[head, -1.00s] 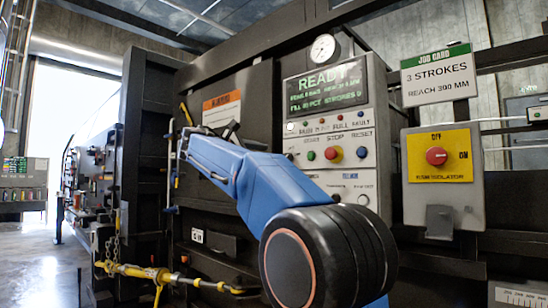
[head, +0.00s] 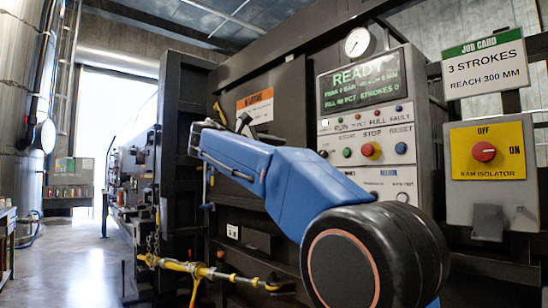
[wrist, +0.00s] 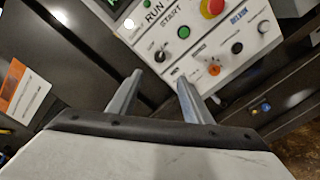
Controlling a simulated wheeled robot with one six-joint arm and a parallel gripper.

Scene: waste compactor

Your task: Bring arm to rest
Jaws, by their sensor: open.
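My blue arm (head: 262,172) is folded across the front of the compactor in the head view, with a black round joint at lower right. My gripper shows in the wrist view (wrist: 160,80) as two grey fingers spread apart with nothing between them. They point toward the control panel (wrist: 195,45), near its green start button (wrist: 183,32); the distance is unclear. In the head view the fingers are not clearly seen beyond the arm. The control panel there (head: 410,115) has a screen (head: 360,82) reading READY and strokes 0.
The ram isolator (head: 500,165) with a red knob and the job card (head: 485,65), 3 strokes, reach 300 mm, are at right. A yellow ratchet strap bar (head: 200,270) crosses at lower left. Open floor (head: 70,260) lies at left, beside a large metal tank (head: 22,100).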

